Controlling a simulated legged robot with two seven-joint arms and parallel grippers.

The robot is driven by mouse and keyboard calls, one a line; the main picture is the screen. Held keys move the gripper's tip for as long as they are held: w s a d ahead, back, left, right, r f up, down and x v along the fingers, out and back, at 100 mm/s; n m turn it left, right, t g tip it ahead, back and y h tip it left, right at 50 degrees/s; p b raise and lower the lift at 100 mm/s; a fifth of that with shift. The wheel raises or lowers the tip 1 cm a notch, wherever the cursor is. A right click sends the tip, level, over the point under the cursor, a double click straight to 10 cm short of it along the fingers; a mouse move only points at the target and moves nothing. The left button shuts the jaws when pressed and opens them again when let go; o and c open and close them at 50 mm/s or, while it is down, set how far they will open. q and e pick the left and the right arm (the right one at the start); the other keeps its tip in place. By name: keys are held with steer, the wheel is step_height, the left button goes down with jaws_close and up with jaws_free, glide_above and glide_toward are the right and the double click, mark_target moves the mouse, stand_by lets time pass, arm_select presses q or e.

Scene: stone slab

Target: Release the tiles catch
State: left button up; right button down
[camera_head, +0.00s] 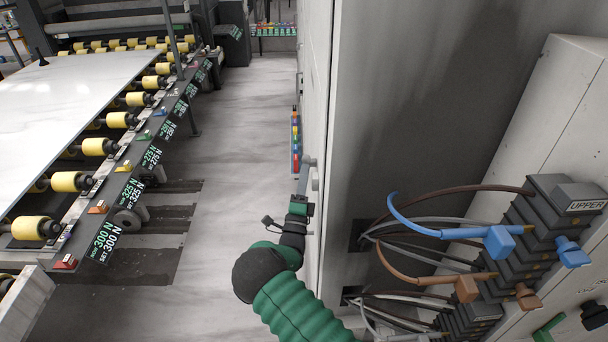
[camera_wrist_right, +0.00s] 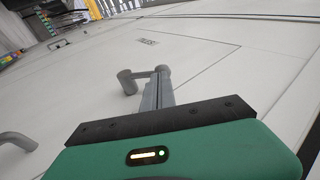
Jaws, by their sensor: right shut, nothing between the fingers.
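The catch (camera_wrist_right: 128,82) is a grey bent lever with a rounded end, on a pale panel (camera_wrist_right: 205,55) that bears a small dark label (camera_wrist_right: 147,41), too small to read surely. My right gripper (camera_wrist_right: 158,82) is shut, its grey fingers pointing at the panel right by the catch. They overlap the lever in the wrist view, and I cannot tell whether they touch. In the head view my right gripper (camera_head: 305,168) is beside the pale cabinet side (camera_head: 325,90), and the catch there is partly hidden. My left gripper is not in view.
Another grey handle (camera_wrist_right: 16,140) is at the left of the wrist view. A roller conveyor (camera_head: 120,165) with a white slab (camera_head: 75,90) runs along the left. Cables and dark connectors (camera_head: 500,255) stick out at right. The grey floor (camera_head: 245,130) between is clear.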

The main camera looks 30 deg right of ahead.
mark_target(304, 156)
steer(key=shift+w+r+n+g+y+p, duration=0.15)
steer(key=shift+r+g+y+p, duration=0.25)
steer(key=shift+r, duration=0.2)
steer(key=shift+w+r+n+g+y+p, duration=0.15)
steer(key=shift+r+g+y+p, duration=0.15)
steer(key=shift+r+p, duration=0.25)
steer(key=shift+w+d+r+g+y, duration=0.25)
steer(key=shift+r+g+y, duration=0.15)
steer(key=shift+r+y, duration=0.2)
steer(key=shift+w+d+r+n+g+y+p, duration=0.25)
steer(key=shift+w+r+n+g+y+p, duration=0.15)
steer(key=shift+g+y, duration=0.2)
steer(key=shift+w+d+r+g+y, duration=0.25)
steer(key=shift+w+g+y, duration=0.05)
steer(key=shift+g+y, duration=0.2)
steer(key=shift+w+d+n+g+b, duration=0.15)
steer(key=shift+w+n+g+b, duration=0.15)
steer(key=shift+b, duration=0.1)
steer(key=shift+w+d+r, duration=0.15)
steer(key=shift+w+r, duration=0.05)
steer(key=shift+r+b, duration=0.1)
steer(key=shift+b, duration=0.2)
steer(key=shift+w+r, duration=0.1)
steer(key=shift+r, duration=0.05)
